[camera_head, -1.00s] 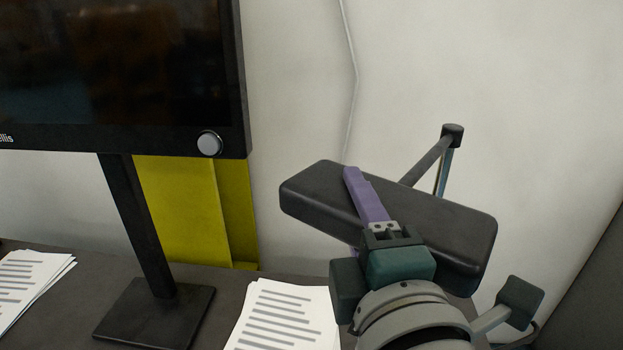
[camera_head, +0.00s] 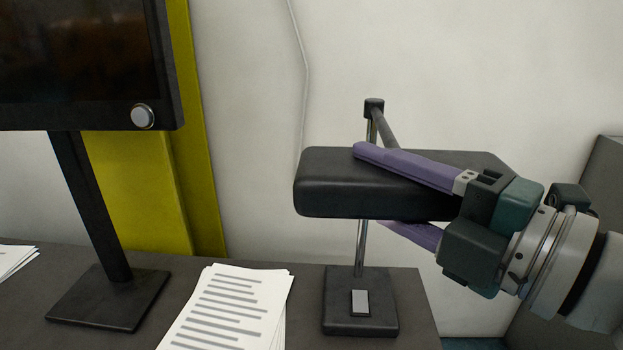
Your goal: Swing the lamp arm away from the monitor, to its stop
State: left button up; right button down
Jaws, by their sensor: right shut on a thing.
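The lamp has a long black head (camera_head: 335,195) in the middle right of the head view. Its dark arm (camera_head: 384,130) runs from the top of a chrome post (camera_head: 361,245), which rises from a square black base (camera_head: 360,318) on the desk. My right gripper (camera_head: 375,185) comes in from the right and is shut on the lamp head, one purple finger over the top and one below. The monitor (camera_head: 80,60) stands at the left, with a clear gap between it and the lamp head. My left gripper is not in view.
A paper stack (camera_head: 232,305) lies on the desk (camera_head: 300,330) between the monitor's foot (camera_head: 108,298) and the lamp base. A yellow panel (camera_head: 140,185) stands behind the monitor. A grey partition (camera_head: 575,240) stands at the far right, behind my arm.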

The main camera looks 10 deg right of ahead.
aim_at(438, 206)
dwell(0.3)
jog(key=c, duration=0.8)
grip_release()
jog(key=shift+d, duration=0.1)
jog(key=shift+o, duration=1)
jog(key=shift+d, duration=0.1)
jog(key=shift+o, duration=1.4)
jog(key=shift+s, duration=0.1)
jog(key=b+v, duration=0.3)
jog(key=v, duration=0.5)
jog(key=shift+s+d+f+b, duration=0.15)
jog(key=shift+s+d+b, duration=0.05)
jog(key=shift+s+b, duration=0.15)
jog(key=shift+s+d, duration=0.2)
jog(key=shift+s, duration=0.3)
jog(key=shift+r, duration=0.2)
